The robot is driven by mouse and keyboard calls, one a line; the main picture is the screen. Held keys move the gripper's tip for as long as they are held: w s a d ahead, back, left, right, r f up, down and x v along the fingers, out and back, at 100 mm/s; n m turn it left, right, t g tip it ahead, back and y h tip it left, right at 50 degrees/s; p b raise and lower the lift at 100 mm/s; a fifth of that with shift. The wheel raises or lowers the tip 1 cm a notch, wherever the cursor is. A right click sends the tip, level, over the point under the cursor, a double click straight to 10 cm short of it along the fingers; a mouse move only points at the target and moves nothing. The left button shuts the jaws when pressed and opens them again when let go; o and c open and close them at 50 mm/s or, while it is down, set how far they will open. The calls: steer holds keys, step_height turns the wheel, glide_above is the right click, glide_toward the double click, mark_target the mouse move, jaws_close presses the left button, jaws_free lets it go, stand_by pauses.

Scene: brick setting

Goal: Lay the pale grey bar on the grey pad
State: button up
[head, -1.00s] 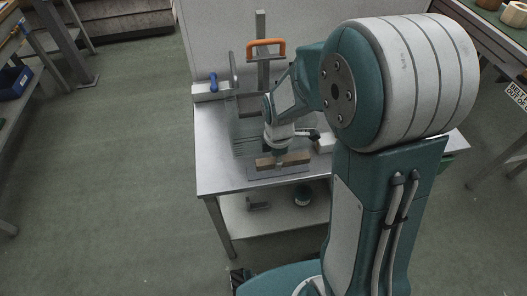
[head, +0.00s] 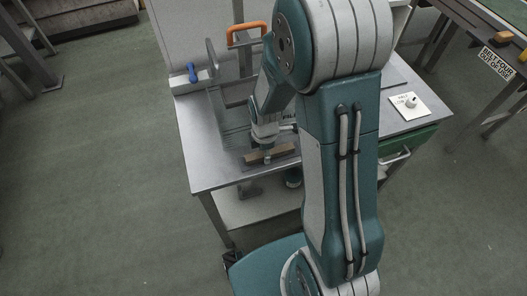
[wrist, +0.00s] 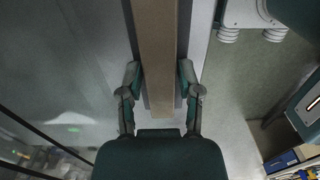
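A long tan-brown bar (head: 272,154) lies level under my gripper, near the table's front edge; it looks browner than pale grey. In the wrist view the bar (wrist: 158,45) runs from the top edge down between the two fingers. In the head view my gripper (head: 267,153) points down at the bar's middle. A grey strip, possibly the pad (wrist: 183,25), shows beside the bar. I cannot tell whether the bar touches it; my arm hides part of the area.
The metal table (head: 215,170) has bare room at its left front. Behind my gripper stand a clear panel (head: 217,95), an orange handle (head: 246,34) and a blue-handled fixture (head: 192,75). A white plate with a knob (head: 409,104) is at the right.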

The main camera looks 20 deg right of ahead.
steer(key=shift+r, duration=0.1)
stand_by(0.3)
step_height(320, 180, up, 11)
steer(key=s+r+m+t, duration=0.5)
steer(key=s+r+m, duration=0.9)
steer(key=r+m, duration=0.2)
steer(key=shift+r+m+t, duration=0.25)
steer(key=shift+m+t, duration=0.15)
steer(key=shift+m, duration=0.6)
